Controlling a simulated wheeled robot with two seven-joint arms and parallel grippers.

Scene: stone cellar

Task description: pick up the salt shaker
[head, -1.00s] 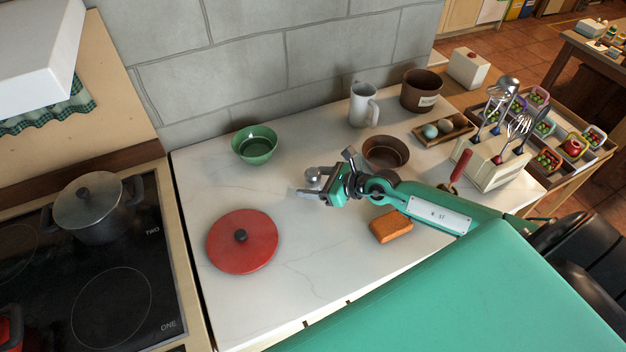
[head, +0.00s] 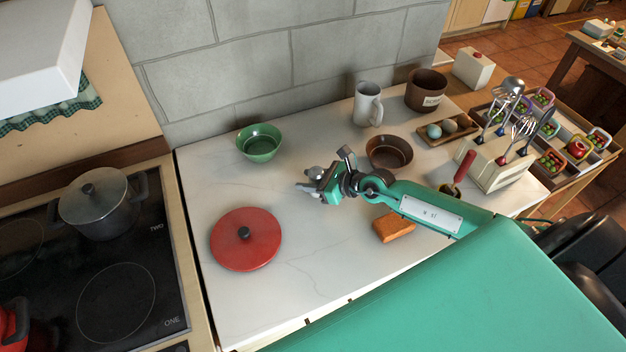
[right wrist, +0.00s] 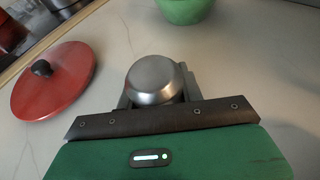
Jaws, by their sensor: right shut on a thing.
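The salt shaker (head: 314,172) is a small thing with a rounded metal top, standing over the middle of the white counter. In the right wrist view its silver cap (right wrist: 154,80) shows between the jaws; its lower body is hidden. My right gripper (head: 308,186) reaches in from the right and is shut on the shaker. It also shows in the right wrist view (right wrist: 156,98). I cannot tell whether the shaker's base touches the counter. My left gripper is not in view.
A red lid (head: 246,239) lies at the front left of the counter (head: 290,290). A green bowl (head: 259,142), brown bowl (head: 389,153), white mug (head: 367,104) and brown pot (head: 426,90) stand behind. An orange-brown block (head: 394,227) lies beside my arm. A utensil holder (head: 490,163) stands right.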

